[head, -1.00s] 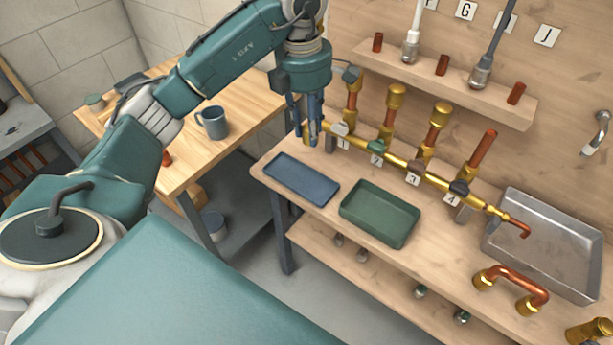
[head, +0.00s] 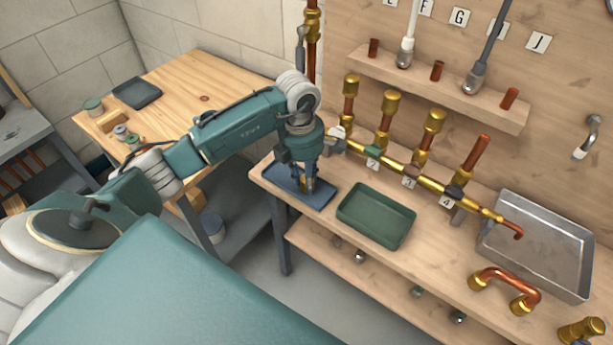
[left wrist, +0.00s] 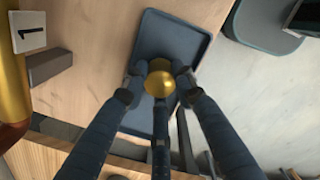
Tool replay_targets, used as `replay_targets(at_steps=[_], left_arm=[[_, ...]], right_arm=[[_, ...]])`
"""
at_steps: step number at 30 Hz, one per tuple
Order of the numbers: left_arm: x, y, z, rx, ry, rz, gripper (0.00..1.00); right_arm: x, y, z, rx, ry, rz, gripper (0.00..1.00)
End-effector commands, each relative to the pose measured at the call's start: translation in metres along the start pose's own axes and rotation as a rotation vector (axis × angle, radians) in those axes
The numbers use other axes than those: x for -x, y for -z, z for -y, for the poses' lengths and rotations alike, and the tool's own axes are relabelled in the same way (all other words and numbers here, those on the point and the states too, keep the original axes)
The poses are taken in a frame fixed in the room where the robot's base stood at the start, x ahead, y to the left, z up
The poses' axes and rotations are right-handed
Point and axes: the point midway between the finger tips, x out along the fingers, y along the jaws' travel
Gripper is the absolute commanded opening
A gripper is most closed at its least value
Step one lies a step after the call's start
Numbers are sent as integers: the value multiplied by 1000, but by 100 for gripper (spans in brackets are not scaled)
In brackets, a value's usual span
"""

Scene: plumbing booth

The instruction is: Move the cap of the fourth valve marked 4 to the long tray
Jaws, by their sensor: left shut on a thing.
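My left gripper (head: 308,190) is over the long blue tray (head: 322,202). It is shut on a brass cap (left wrist: 160,80), which shows between the fingers in the left wrist view, above the bare floor of the blue tray (left wrist: 172,36). I cannot tell whether the cap touches the tray. The fourth valve, by the marker 4 (head: 445,202), has a bare copper riser (head: 476,152) with no cap on top. The other risers carry brass caps, such as the third one (head: 434,121). My right gripper is not in view.
A green tray (head: 375,216) stands right of the blue one, empty. A metal basin (head: 540,245) and a bent copper pipe (head: 512,280) are further right. The brass manifold (head: 400,163) runs behind the trays. The marker 1 (left wrist: 31,38) and a brass pipe are near the gripper.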

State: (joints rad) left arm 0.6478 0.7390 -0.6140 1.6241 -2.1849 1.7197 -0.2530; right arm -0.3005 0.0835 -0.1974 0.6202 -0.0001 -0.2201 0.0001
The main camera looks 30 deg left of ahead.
Motion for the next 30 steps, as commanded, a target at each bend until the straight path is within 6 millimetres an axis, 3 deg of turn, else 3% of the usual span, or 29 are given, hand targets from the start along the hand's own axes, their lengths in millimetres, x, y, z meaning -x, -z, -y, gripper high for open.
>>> replay_targets(at_steps=[8,9,12,23,30], left_arm=[[-3,0,-1,0,-1,1,0],[-2,0,-1,1,-1,1,33],[-1,0,0,1,-1,1,46],[4,-1,-1,1,-3,3,46],[44,-1,-3,1,-8,5,46]], right_arm=[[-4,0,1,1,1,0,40],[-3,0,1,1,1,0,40],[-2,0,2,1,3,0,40],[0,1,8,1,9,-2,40],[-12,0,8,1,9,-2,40]])
